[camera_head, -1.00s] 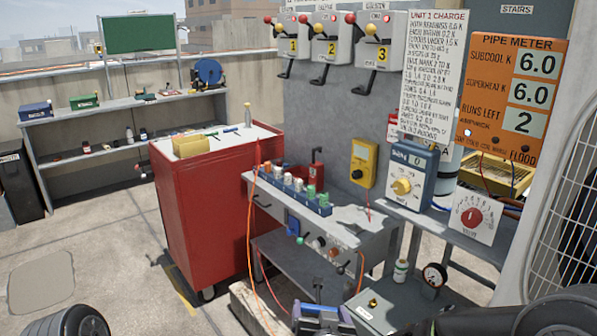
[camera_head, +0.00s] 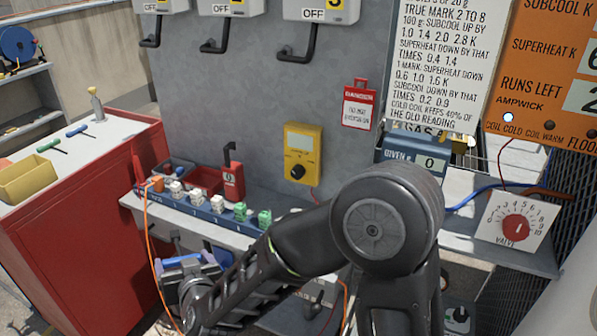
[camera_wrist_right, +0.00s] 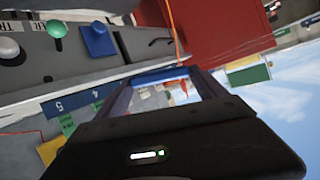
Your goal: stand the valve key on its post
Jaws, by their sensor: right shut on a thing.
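My right gripper (camera_head: 184,264) is low at the left of centre in the head view, in front of the grey bench. It is shut on a blue bar (camera_wrist_right: 160,76), which lies across between the fingertips in the right wrist view and looks like the valve key's handle. The rest of the key is hidden. A green T-handled tool (camera_head: 48,145) and a blue T-handled tool (camera_head: 77,130) lie on the red cart's top. A grey upright piece with a yellow top (camera_head: 96,104) stands behind them. I cannot tell which thing is the post. My left gripper is out of view.
The red cart (camera_head: 105,225) stands left, with a yellow bin (camera_head: 27,177). A blue rack (camera_head: 205,214) of white and green pieces lies along the bench. A blue knob (camera_wrist_right: 98,40) and green knob (camera_wrist_right: 57,43) are near the gripper. My right arm hides the bench's middle.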

